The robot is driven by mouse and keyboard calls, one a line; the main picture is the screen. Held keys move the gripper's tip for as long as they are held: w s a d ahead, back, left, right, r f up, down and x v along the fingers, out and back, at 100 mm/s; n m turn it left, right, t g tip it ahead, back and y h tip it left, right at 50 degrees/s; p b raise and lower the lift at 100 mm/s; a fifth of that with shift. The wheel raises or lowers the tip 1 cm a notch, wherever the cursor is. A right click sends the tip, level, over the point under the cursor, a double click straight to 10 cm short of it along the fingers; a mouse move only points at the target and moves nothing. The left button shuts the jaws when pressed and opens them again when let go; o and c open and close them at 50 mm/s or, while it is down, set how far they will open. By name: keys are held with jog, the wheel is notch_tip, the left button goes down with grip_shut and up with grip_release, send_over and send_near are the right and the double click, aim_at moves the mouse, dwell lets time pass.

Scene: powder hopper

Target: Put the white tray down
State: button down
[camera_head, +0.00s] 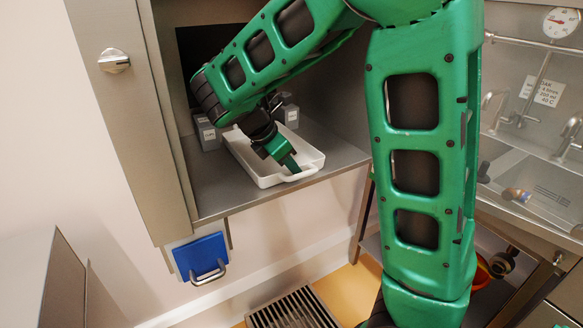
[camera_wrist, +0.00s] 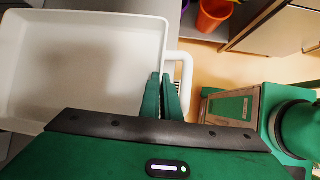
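The white tray (camera_head: 247,160) is a shallow rectangular pan with a loop handle on its front end. In the head view it is level, at or just above the metal shelf (camera_head: 330,149) inside the cabinet; I cannot tell whether it touches. My gripper (camera_head: 293,167) reaches down at its front end by the handle (camera_head: 301,175). In the wrist view the empty tray (camera_wrist: 85,60) fills the left, with the handle (camera_wrist: 187,75) on the right. The fingers of my gripper (camera_wrist: 162,80) are close together at the tray's handle end. The exact contact is hidden.
Grey labelled boxes (camera_head: 209,133) stand on the shelf behind and beside the tray. The cabinet's left wall (camera_head: 135,110) is close. A blue handled panel (camera_head: 201,257) hangs below the shelf. A sink (camera_head: 540,185) is at right. Bare shelf lies right of the tray.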

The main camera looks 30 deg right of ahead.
jog(key=c, duration=2)
grip_release()
jog(key=v, duration=0.7)
jog(key=shift+r, duration=0.3)
jog(key=s+d+f+m+g+y, duration=0.1)
jog(key=s+d+f+m+y, duration=0.2)
jog(key=s+d+m, duration=0.95)
jog(key=s+f+m+y, duration=0.2)
jog(key=s+m, duration=0.4)
jog(key=s, duration=0.1)
jog(key=s+a+f+m+y, duration=0.1)
jog(key=s+f+m, duration=0.1)
jog(key=s+m, duration=0.4)
jog(key=shift+s+f+y, duration=0.3)
jog(key=shift+s+y, duration=0.1)
jog(key=shift+s, duration=0.35)
